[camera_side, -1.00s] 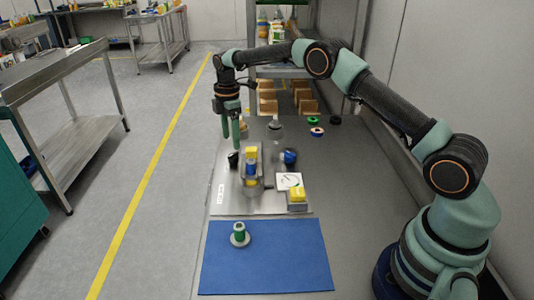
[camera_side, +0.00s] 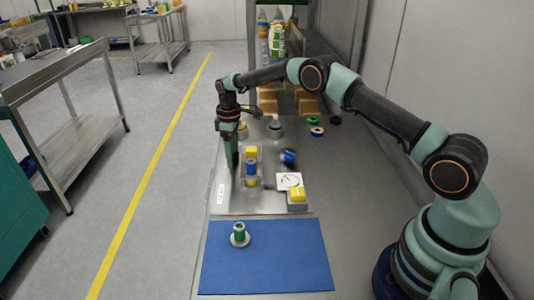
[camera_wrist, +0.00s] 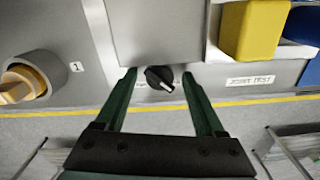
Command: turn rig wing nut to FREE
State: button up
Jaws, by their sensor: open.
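The rig (camera_side: 242,186) stands on a metal plate (camera_side: 266,205), with yellow and blue parts on it. In the wrist view, a black winged knob with a white pointer mark (camera_wrist: 160,78), which looks like the wing nut, sits low on the rig's grey front. My gripper (camera_wrist: 158,82) is open, with one finger on each side of this knob; I cannot tell if they touch it. In the side view my gripper (camera_side: 234,176) points down at the left of the rig and hides the knob. A pale label (camera_wrist: 162,88) under the knob is too small to read.
An orange handle in a grey collar (camera_wrist: 25,82) lies left in the wrist view. A yellow block (camera_wrist: 255,28) is at upper right. In the side view, a blue knob (camera_side: 289,156), dial card (camera_side: 289,181) and yellow-topped box (camera_side: 298,196) stand right of the rig. A blue mat (camera_side: 280,255) is nearest.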

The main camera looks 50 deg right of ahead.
jog(key=m, duration=0.3)
jog(key=shift+r+m, duration=0.25)
jog(key=shift+m, duration=0.35)
notch_tip(320, 180, up, 12)
jog(key=s+a+r+m+t, duration=0.1)
jog(key=s+r+t, duration=0.2)
jog(key=s+r, duration=1.2)
jog(key=shift+s+a+m, duration=0.2)
jog(key=shift+a+m, duration=0.1)
jog(key=shift+a, duration=0.1)
